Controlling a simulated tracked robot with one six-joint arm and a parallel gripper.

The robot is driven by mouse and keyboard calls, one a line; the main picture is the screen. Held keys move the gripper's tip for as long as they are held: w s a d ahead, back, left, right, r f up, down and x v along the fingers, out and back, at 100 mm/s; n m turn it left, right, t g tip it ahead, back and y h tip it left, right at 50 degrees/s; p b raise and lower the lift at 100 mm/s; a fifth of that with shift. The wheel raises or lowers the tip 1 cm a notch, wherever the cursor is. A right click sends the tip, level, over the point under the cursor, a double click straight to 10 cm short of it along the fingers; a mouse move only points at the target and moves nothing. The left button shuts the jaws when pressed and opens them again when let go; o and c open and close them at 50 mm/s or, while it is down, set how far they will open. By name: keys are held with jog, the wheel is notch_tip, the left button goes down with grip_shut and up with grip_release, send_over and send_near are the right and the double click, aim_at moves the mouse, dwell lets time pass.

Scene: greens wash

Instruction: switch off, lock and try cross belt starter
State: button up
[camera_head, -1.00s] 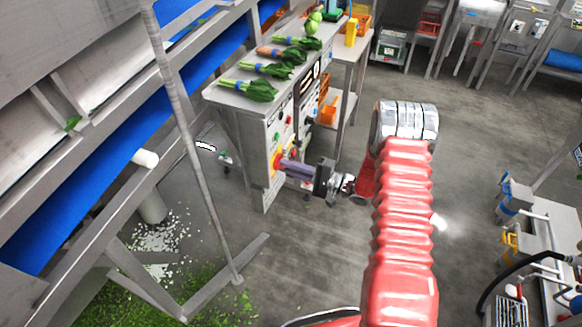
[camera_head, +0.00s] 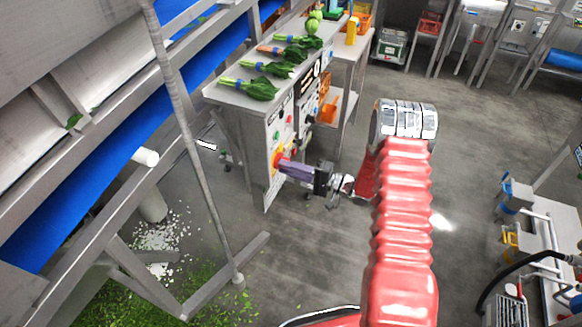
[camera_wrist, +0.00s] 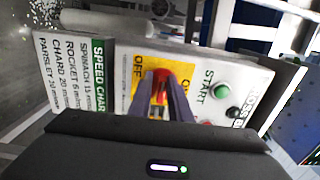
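The cross belt starter is a pale panel (camera_wrist: 190,65) on the grey cabinet (camera_head: 272,145). It carries a red rotary handle (camera_wrist: 160,84) on a yellow plate (camera_wrist: 128,92) with OFF lettering. My gripper (camera_wrist: 160,92) has its two purple-grey fingers on either side of the red handle, seemingly closed on it. In the head view my gripper (camera_head: 283,165) reaches the panel from the right. A green START button (camera_wrist: 221,90) sits right of the handle, with a black knob (camera_wrist: 232,112) beside it. The handle's exact angle is partly hidden by the fingers.
A SPEED CHART sign (camera_wrist: 75,70) is left of the plate. Bunched greens (camera_head: 262,88) lie on the cabinet top. A blue conveyor belt (camera_head: 110,160) runs at left, with a slanted post (camera_head: 190,140) in front.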

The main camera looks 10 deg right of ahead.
jog(key=shift+o, duration=1.4)
jog(key=shift+r, duration=0.1)
jog(key=shift+w+d, duration=0.1)
jog(key=v, duration=1.3)
jog(key=shift+s+d, duration=0.25)
jog(key=shift+d, duration=0.05)
